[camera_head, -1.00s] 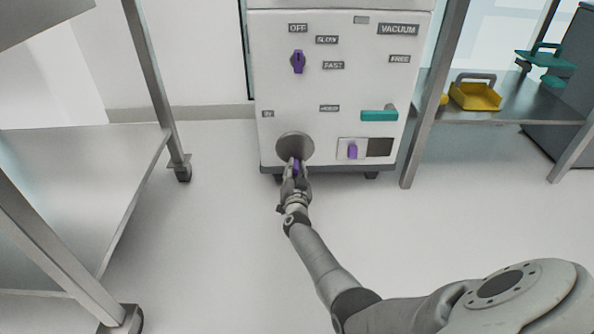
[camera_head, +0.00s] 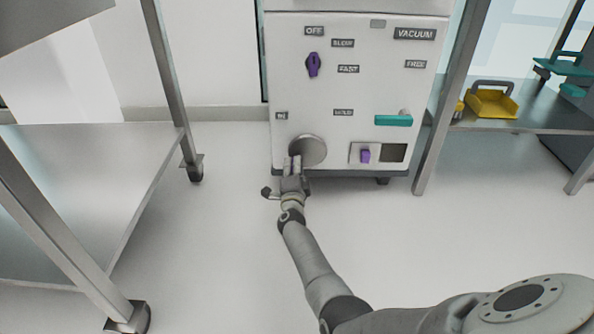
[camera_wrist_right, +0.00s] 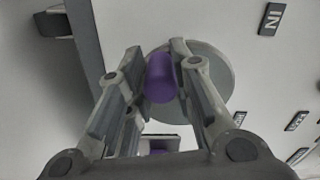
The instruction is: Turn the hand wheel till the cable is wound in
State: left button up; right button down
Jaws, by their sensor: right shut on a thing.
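The hand wheel (camera_head: 314,151) is a grey disc low on the left of the white machine's front (camera_head: 355,85). It also shows in the right wrist view (camera_wrist_right: 215,70), behind my fingers. Its purple handle (camera_wrist_right: 160,80) stands between the two fingers of my right gripper (camera_wrist_right: 157,68), which is shut on it. In the head view my right gripper (camera_head: 292,164) is at the wheel's lower left edge, and the handle is hidden there. No cable can be made out. My left gripper is out of view.
A purple knob (camera_head: 313,65), a teal handle (camera_head: 393,120) and a small purple switch (camera_head: 365,156) are on the machine. Metal shelving (camera_head: 85,150) stands left. A yellow tray (camera_head: 493,102) sits on a right shelf (camera_head: 530,119). The floor between is clear.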

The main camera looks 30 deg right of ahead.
jog(key=shift+w+a+r+m, duration=0.15)
jog(key=shift+r+m, duration=0.15)
jog(key=shift+m, duration=0.55)
jog(key=shift+a+r+m, duration=0.1)
jog(key=shift+r+m, duration=0.25)
jog(key=shift+m, duration=0.45)
jog(key=shift+w+a+r+m, duration=0.15)
jog(key=shift+r+m, duration=0.15)
jog(key=shift+m, duration=0.55)
jog(key=shift+s, duration=0.1)
jog(key=c, duration=1.3)
grip_release()
jog(key=shift+r, duration=0.1)
jog(key=shift+o, duration=0.2)
